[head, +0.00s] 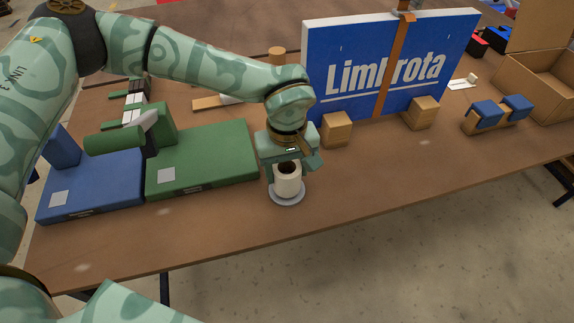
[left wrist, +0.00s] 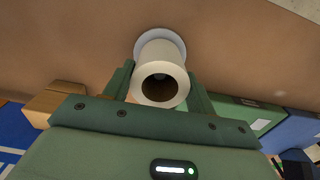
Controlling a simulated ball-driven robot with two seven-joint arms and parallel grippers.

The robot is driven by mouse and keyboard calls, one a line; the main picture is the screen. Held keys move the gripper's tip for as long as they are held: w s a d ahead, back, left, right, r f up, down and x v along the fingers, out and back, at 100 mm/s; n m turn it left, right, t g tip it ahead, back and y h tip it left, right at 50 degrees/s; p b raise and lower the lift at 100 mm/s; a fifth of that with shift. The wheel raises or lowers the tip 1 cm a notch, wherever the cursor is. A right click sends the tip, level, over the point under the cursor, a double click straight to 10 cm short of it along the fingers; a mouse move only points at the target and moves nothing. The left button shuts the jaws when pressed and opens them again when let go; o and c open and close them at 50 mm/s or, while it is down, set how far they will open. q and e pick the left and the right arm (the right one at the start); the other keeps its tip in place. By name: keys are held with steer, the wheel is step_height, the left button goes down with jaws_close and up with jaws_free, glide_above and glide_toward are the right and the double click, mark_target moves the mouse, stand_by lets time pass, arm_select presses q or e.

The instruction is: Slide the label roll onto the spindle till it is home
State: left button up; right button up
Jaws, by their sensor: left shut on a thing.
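The white label roll (head: 288,184) stands upright, its round open core showing, on a pale grey disc (head: 275,200) near the table's front edge. My left gripper (head: 290,166) comes down from above and is shut on the roll. In the left wrist view the roll (left wrist: 172,52) sits between the two green fingers, with the disc (left wrist: 141,44) behind its far end. A green horizontal cylinder (head: 112,142), which looks like the spindle, juts left from an upright on the green base (head: 205,165). It is left of the roll and well apart from it. My right gripper is not in view.
A blue base (head: 95,190) adjoins the green one at left. A blue sign (head: 345,85) stands behind, with wooden blocks (head: 337,130) before it. Blue-topped pieces (head: 487,115) and a cardboard box (head: 550,85) are at right. The table (head: 215,220) is bare along its front.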

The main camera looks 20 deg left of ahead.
arm_select(q)
steer(key=shift+f, duration=0.55)
steer(key=o, duration=1.2)
steer(key=shift+r, duration=0.1)
step_height(320, 180, up, 8)
steer(key=p, duration=0.5)
steer(key=shift+p, duration=0.35)
